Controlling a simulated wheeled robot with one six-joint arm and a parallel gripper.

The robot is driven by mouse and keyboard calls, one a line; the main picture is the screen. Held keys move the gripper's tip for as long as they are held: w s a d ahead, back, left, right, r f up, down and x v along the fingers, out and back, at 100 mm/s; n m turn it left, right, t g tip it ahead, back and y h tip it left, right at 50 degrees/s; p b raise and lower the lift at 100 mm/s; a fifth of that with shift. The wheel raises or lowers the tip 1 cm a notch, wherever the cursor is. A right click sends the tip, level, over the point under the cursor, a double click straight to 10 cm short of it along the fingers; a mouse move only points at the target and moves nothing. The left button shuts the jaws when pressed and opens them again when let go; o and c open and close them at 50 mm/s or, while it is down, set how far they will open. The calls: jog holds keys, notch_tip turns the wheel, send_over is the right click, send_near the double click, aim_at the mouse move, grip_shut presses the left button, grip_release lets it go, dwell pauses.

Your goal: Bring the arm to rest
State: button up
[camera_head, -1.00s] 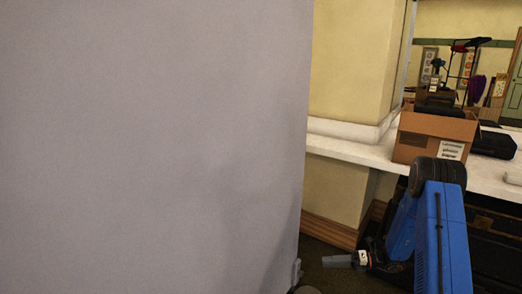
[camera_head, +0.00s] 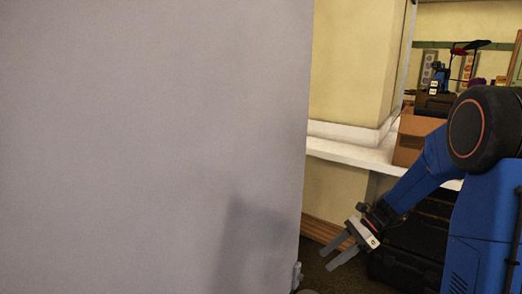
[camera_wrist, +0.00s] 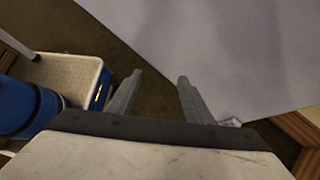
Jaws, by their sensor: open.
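My gripper (camera_head: 338,251) hangs at the end of my blue arm at the lower right of the head view, pointing down and to the left. Its two grey fingers are apart with nothing between them. In the wrist view my gripper (camera_wrist: 158,88) also shows open and empty above the dark floor. A large plain grey panel (camera_head: 150,140) fills the left of the head view, close to the fingers. I cannot tell the exact gap. The panel also shows at the top right of the wrist view (camera_wrist: 240,50).
A white counter (camera_head: 345,155) runs behind my arm with a cardboard box (camera_head: 408,140) on it. Dark cases (camera_head: 405,250) stand below. In the wrist view a pale tray-like surface (camera_wrist: 65,70) lies at left. Dark floor (camera_wrist: 145,58) shows between it and the panel.

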jog(key=s+d+r+n+t+h, duration=0.2)
jog(key=s+n, duration=0.4)
jog(key=s, duration=0.3)
jog(key=s+d+r+n+t+h, duration=0.2)
jog(key=s+r+n+h, duration=0.2)
jog(key=s, duration=0.5)
jog(key=s+d+r+n+t+h, duration=0.2)
jog(key=s+r+n+h, duration=0.1)
jog(key=s+r+n, duration=0.4)
jog(key=shift+s+n+t+h, duration=0.3)
jog(key=shift+s+n, duration=0.2)
jog(key=shift+s, duration=0.5)
